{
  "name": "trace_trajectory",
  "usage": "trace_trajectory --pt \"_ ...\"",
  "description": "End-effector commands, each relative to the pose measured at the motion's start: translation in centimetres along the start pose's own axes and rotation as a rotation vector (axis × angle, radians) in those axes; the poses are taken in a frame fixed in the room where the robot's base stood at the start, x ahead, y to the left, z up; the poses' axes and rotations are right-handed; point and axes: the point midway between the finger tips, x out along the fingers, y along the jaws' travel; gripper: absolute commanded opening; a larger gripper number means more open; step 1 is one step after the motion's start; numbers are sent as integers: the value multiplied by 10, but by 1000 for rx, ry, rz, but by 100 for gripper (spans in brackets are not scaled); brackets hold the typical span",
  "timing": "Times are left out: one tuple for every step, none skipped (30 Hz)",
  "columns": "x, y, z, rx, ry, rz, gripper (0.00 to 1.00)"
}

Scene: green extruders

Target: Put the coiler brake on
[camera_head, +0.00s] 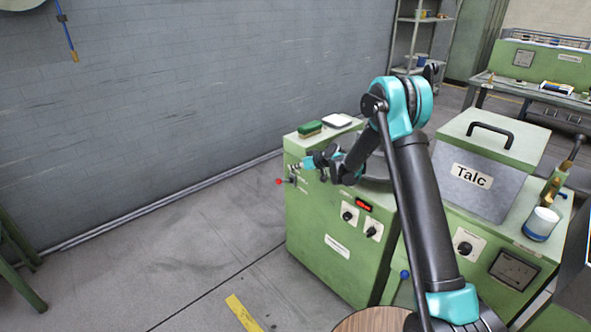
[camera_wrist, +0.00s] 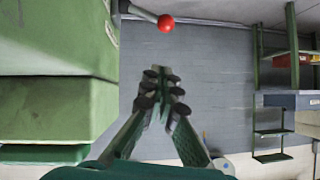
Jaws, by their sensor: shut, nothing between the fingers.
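A lever with a red ball knob (camera_head: 279,182) sticks out from the left end of the green cabinet (camera_head: 322,222). I take it for the coiler brake, though no label is readable. In the wrist view the red knob (camera_wrist: 166,23) is near the top centre, on a grey rod coming from the left. My gripper (camera_head: 297,167) is at the cabinet's upper left corner, close to the lever. In the wrist view my gripper (camera_wrist: 163,74) has its fingertips together, with nothing between them. The knob lies beyond the tips, apart from them.
The green cabinet side (camera_wrist: 50,110) fills the left of the wrist view, close to the fingers. A green sponge (camera_head: 309,129) and a pale dish (camera_head: 337,120) lie on the cabinet top. A talc box (camera_head: 478,178) stands at the right.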

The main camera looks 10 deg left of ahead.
Motion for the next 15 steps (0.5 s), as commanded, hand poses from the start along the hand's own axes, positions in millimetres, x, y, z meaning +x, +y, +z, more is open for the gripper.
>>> trace_trajectory --pt "12 -1 0 -2 -1 -2 0" --pt "18 -1 0 -2 -1 -2 0" --pt "26 -1 0 -2 -1 -2 0" --pt "32 -1 0 -1 -2 -2 0" --pt "38 0 0 -2 -1 -1 0" --pt "46 -1 0 -2 -1 -1 0" --pt "52 -1 0 -2 -1 -1 0" --pt "57 -1 0 -2 -1 -2 0" --pt "65 -1 0 -2 -1 -2 0" --pt "69 -1 0 -1 -1 -2 0" --pt "72 0 6 0 -1 -1 0" --pt "76 0 10 0 -1 -1 0" --pt "78 0 13 0 -1 -1 0" --pt "81 0 16 0 -1 -1 0" --pt "84 0 19 0 -1 -1 0"
